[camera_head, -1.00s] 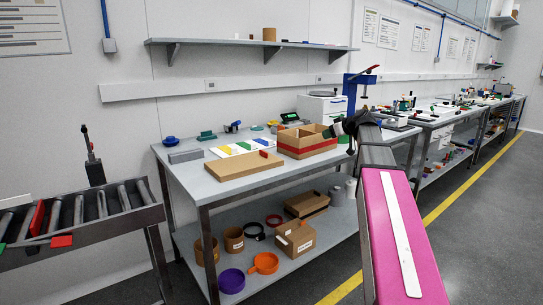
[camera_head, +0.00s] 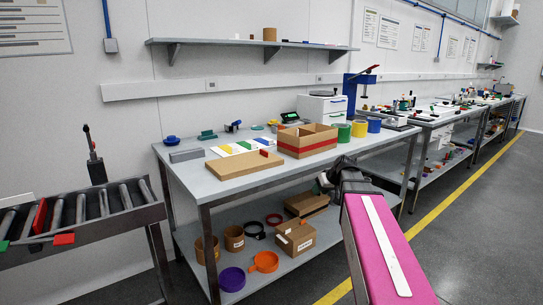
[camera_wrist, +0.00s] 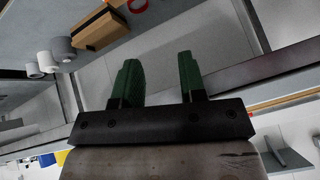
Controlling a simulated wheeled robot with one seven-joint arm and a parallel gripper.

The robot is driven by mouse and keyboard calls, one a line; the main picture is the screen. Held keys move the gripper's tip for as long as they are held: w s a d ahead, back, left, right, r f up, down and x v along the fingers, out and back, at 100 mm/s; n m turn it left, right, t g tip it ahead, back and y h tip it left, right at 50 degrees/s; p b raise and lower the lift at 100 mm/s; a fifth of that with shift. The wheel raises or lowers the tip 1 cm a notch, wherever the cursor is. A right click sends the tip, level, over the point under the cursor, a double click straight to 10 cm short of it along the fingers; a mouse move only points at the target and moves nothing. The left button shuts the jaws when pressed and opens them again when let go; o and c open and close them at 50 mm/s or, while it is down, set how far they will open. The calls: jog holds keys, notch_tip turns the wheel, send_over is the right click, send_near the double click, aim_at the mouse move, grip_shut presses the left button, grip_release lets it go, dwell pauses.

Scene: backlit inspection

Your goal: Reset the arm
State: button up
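My gripper (camera_wrist: 159,78) shows in the wrist view with its two green fingers apart and nothing between them. In the head view my gripper (camera_head: 326,180) is small and partly hidden by my own arm, below the front edge of the near workbench (camera_head: 215,185). It is clear of the objects on the benchtop.
An open cardboard box (camera_head: 307,152) with a red band stands on the benchtop. Green and yellow cylinders (camera_head: 345,132) and a blue cylinder (camera_head: 374,124) stand beside it. A roller conveyor (camera_head: 80,239) stands left. The aisle floor (camera_head: 490,200) at right is clear.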

jog(key=s+a+f+m+g+h, duration=0.1)
jog(key=s+f+m+g+h, duration=0.3)
jog(key=s+f, duration=1.7)
jog(key=shift+a+f+g+h, duration=0.35)
jog(key=shift+g+h, duration=0.15)
jog(key=shift+g, duration=0.2)
